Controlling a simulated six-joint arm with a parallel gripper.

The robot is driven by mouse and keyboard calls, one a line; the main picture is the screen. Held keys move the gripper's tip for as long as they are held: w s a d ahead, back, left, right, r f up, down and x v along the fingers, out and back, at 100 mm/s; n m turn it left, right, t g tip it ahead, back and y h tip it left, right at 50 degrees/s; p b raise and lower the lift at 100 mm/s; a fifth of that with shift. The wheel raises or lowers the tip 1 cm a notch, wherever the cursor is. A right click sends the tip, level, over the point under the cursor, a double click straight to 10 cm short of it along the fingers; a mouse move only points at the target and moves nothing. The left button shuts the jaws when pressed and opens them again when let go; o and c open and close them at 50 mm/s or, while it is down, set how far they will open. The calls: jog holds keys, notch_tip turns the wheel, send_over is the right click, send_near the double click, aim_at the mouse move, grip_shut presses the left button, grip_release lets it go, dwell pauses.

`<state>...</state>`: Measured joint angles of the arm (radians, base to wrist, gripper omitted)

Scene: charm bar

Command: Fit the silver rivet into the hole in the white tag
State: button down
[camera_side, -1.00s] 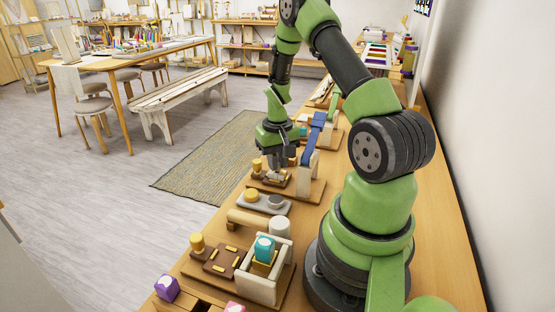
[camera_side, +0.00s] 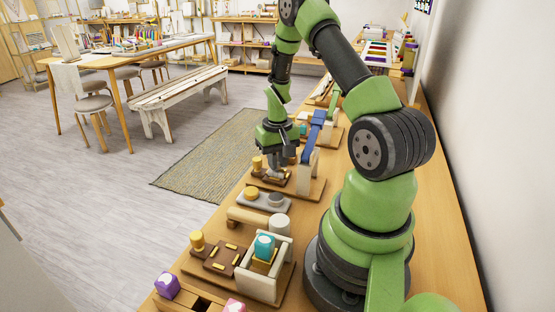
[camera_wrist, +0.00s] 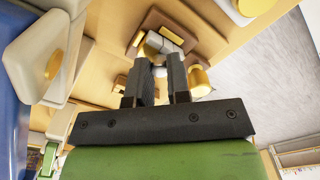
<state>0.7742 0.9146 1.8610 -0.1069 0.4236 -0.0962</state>
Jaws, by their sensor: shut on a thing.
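My gripper (camera_side: 278,167) points down over a brown block on a wooden board (camera_side: 312,191). It also shows in the wrist view (camera_wrist: 160,76), its two dark fingers a small gap apart. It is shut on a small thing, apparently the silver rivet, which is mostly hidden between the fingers. A pale piece, apparently the white tag (camera_wrist: 174,36), lies on the brown block just past the fingertips in the wrist view. I cannot make out its hole, nor whether the rivet touches it.
A gold-topped post (camera_side: 257,163) stands close left of my gripper. A blue lever press (camera_side: 317,128) rises close on the right. A grey tray (camera_side: 262,206) with a gold and a silver disc lies nearer the camera. A frame with a teal block (camera_side: 264,246) stands in front.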

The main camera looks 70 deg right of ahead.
jog(key=shift+f, duration=0.2)
dwell(0.4)
jog(key=c, duration=1)
grip_release()
notch_tip(320, 180, up, 10)
